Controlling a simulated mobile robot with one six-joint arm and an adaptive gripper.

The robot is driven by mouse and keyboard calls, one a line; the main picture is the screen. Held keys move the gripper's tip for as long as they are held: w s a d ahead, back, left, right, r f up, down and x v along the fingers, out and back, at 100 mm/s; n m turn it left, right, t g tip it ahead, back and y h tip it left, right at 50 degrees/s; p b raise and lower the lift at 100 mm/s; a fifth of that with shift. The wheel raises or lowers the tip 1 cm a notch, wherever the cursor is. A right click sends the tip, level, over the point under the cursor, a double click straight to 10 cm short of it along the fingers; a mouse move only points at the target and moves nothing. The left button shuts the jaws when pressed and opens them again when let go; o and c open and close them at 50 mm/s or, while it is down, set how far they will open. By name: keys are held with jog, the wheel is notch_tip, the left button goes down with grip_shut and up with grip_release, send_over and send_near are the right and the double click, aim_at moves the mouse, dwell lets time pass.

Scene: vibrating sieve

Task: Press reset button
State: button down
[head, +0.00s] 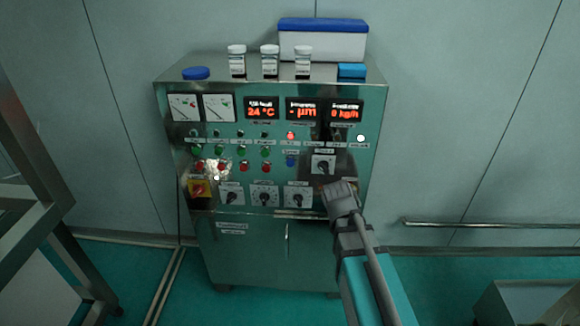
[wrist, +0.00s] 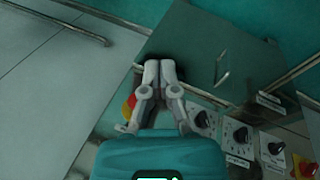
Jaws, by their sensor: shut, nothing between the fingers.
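The steel control cabinet (head: 225,245) stands against the wall with its button panel facing me. A blue button (head: 290,161) sits mid-panel below a lit red lamp (head: 291,135). Its label is too small to read, so I cannot tell if it is the reset button. My gripper (head: 341,188) is shut and empty at the panel's lower right, below and right of the blue button, and hides part of the panel. In the wrist view its fingers (wrist: 160,66) are together, beside a partly hidden red and yellow part (wrist: 130,106). I cannot tell whether they touch the panel.
Several knobs (head: 264,196) and a red switch on yellow (head: 198,190) line the lower panel. Green and red buttons fill its left side. Jars (head: 270,62), a blue-lidded box (head: 322,42) and a blue lid (head: 196,73) stand on top. A rail (head: 480,225) runs along the right wall.

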aim_at(292, 167)
jog(key=w+a+r+n+t+h+b, duration=0.1)
jog(key=w+a+r+n+t, duration=0.2)
jog(key=w+a, duration=0.3)
jog(key=w+a+r+n+t+h, duration=0.2)
jog(key=w+a+n+t, duration=0.2)
jog(key=a, duration=0.9)
jog(key=w+n, duration=0.2)
jog(key=w, duration=0.1)
jog(key=shift+w+a+r+t+b, duration=0.2)
jog(key=shift+r+t+b, duration=0.1)
jog(key=shift+r+b, duration=0.1)
jog(key=shift+w, duration=0.1)
jog(key=shift+w, duration=4.25)
jog(key=shift+w, duration=0.95)
jog(key=shift+s, duration=0.95)
